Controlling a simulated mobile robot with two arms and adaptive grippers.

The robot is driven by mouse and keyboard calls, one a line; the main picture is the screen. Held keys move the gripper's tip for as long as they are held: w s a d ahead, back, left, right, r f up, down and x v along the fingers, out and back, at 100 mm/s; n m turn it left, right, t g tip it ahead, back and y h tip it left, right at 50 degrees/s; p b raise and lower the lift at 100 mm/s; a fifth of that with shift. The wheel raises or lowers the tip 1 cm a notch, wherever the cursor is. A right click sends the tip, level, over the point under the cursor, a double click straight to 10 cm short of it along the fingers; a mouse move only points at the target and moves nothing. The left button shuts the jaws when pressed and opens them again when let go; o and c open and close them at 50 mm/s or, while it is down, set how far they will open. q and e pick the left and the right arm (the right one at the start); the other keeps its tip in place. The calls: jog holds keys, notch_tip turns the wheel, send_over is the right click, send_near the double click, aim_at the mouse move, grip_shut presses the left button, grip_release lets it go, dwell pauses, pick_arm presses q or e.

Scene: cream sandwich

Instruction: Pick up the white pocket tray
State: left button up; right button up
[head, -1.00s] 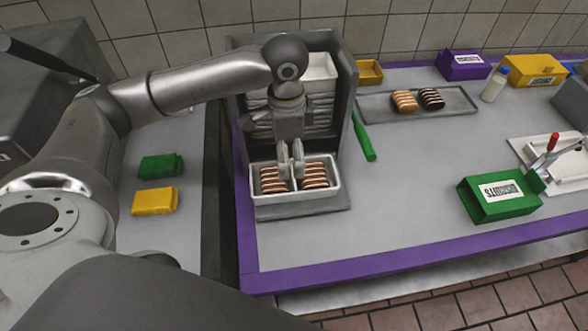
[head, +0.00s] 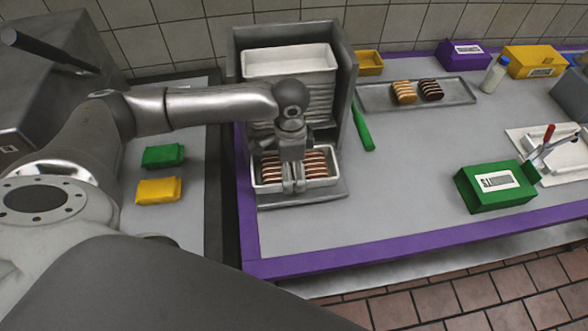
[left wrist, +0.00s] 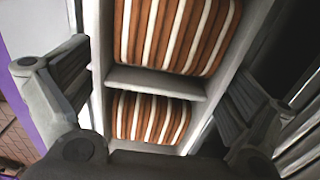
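The white pocket tray (head: 329,183) sits in the foot of the dispenser, with brown-and-white striped sandwich cookies (head: 313,165) in its two pockets. My left gripper (head: 294,188) points down over the tray's middle, with its fingertips near the front edge in the head view. In the left wrist view the fingers (left wrist: 150,100) are spread apart, with the tray's divider (left wrist: 155,84) and both rows of cookies between them. Nothing is gripped. Whether a finger touches the tray is unclear. My right gripper is out of view.
The dark dispenser (head: 346,75) rises behind the tray, holding stacked white trays (head: 290,62). A grey tray (head: 375,103) with two cookie stacks is farther back. The counter's front middle is clear.

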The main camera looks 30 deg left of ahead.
pick_arm(q)
jog(key=c, duration=1)
jog(key=shift+r, duration=0.15)
jog(key=shift+r+b, duration=0.3)
jog(key=shift+r, duration=0.2)
jog(key=shift+r+b, duration=0.3)
jog(key=shift+r, duration=0.65)
jog(key=s+d+r, duration=0.2)
jog(key=r, duration=0.1)
jog(key=s+d+r, duration=0.1)
jog(key=r, duration=0.1)
jog(key=shift+s+r, duration=0.1)
jog(key=s+d+r, duration=0.1)
jog(key=s+d, duration=0.1)
jog(key=s+d+r, duration=0.2)
jog(key=s, duration=0.1)
jog(key=s+d+r+b, duration=0.1)
jog(key=s+d, duration=0.1)
jog(key=shift+s+d+r, duration=0.15)
jog(key=shift+d+r, duration=0.05)
jog(key=shift+r, duration=0.15)
